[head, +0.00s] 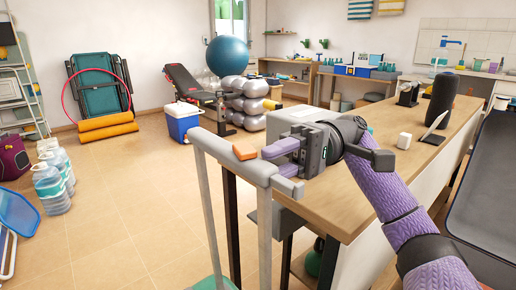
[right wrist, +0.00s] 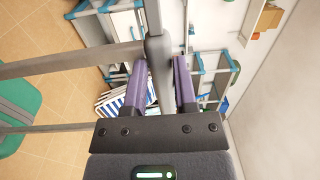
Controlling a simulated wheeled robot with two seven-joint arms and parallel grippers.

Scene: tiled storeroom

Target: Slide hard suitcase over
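The hard suitcase (head: 215,282) shows only as a green piece of its body at the bottom of the head view. Its tall grey pull handle (head: 209,150) has two poles and an orange button (head: 245,150) on the top bar. My right gripper (head: 285,168) is at the right end of that bar, with a purple finger on either side. In the right wrist view the handle bar (right wrist: 158,70) fills the gap between my fingers (right wrist: 160,85), and the green suitcase body (right wrist: 15,112) shows at the left. My left gripper is out of view.
A wooden counter (head: 350,195) with a speaker and tablet stands right beside the handle. A blue cooler (head: 182,122) stands behind, near the bench and balls. Water jugs (head: 50,185) stand at the left. The tiled floor (head: 130,205) left of the handle is clear.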

